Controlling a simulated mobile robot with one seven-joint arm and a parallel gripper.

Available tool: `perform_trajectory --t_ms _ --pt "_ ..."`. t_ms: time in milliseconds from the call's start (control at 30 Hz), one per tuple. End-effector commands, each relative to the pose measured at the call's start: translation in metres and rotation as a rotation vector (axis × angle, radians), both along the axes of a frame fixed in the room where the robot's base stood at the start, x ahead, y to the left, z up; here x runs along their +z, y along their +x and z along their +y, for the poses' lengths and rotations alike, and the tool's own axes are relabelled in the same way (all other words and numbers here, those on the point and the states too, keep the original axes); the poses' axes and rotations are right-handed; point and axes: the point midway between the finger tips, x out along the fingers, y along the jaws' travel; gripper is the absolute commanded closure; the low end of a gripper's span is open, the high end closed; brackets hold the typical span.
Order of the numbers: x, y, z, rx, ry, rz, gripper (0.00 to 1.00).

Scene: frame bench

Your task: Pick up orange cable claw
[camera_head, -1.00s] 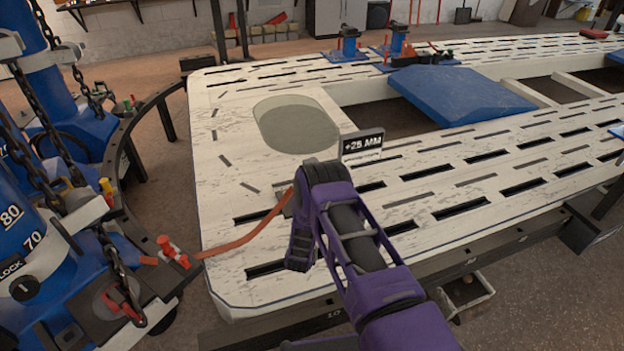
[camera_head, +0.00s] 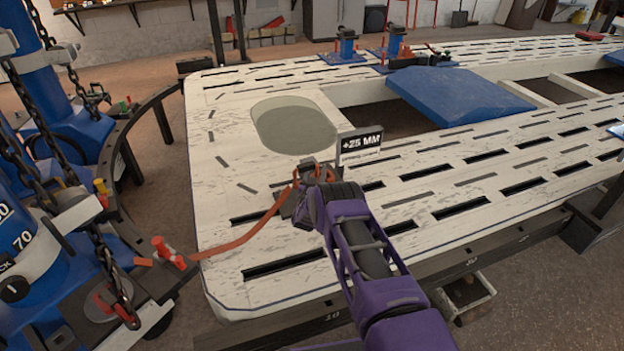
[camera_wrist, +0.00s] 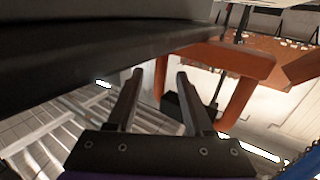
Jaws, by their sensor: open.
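An orange band (camera_head: 245,238) runs over the near left part of the white bench, from a red fitting at the left edge to a small dark-and-orange piece (camera_head: 316,172) at my wrist. I cannot tell for sure which part is the cable claw. In the wrist view an orange piece (camera_wrist: 235,62) with two downward legs is close, beyond and right of my fingers. My gripper (camera_wrist: 158,84) is open with nothing visible between its fingers; one orange leg shows behind the gap. In the head view my purple arm hides most of the gripper.
The slotted white bench (camera_head: 225,120) has an oval opening (camera_head: 293,125). A "+25 MM" sign (camera_head: 360,143) stands close behind my wrist. A blue ramp (camera_head: 458,94) lies farther back. Blue chained towers (camera_head: 62,130) stand left. The bench left of the opening is clear.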

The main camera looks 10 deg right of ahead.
Motion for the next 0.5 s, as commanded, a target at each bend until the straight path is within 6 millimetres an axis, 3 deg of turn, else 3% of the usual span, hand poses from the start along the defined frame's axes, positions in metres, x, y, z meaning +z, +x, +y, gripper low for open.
perform_trajectory --t_ms 367,500 --pt "0.0001 0.0084 -0.0032 0.0 -0.001 0.0 0.48" --pt "0.0002 0.0084 -0.0032 0.0 -0.001 0.0 0.71"
